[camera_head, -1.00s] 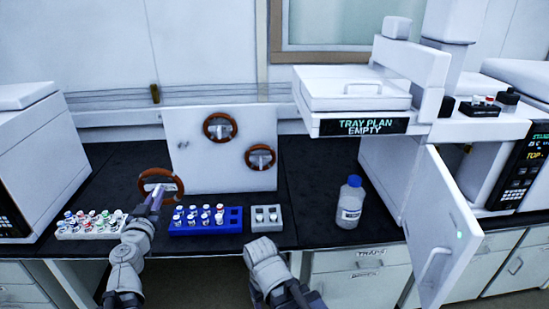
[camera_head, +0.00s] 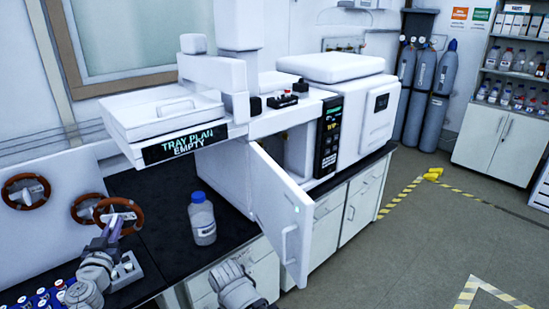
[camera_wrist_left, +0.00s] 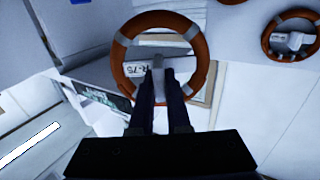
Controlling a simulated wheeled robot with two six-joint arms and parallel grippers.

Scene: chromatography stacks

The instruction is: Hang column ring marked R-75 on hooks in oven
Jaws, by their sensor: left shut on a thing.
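The brown-orange column ring marked R-75 (camera_head: 137,221) is held in my left gripper (camera_head: 114,228), above the bench and in front of the white panel. In the left wrist view the ring (camera_wrist_left: 119,55) stands face-on, and its R-75 tag (camera_wrist_left: 136,70) shows beside the dark fingers (camera_wrist_left: 160,85) shut on its centre piece. The oven's white door (camera_head: 282,215) stands open, well to the right of the ring.
Two other rings hang on the panel, one at left (camera_head: 25,191) and one partly behind the held ring (camera_head: 82,208). A blue-capped bottle (camera_head: 202,220) stands on the bench between ring and door. A blue vial rack (camera_head: 45,300) is at lower left. Open floor lies right.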

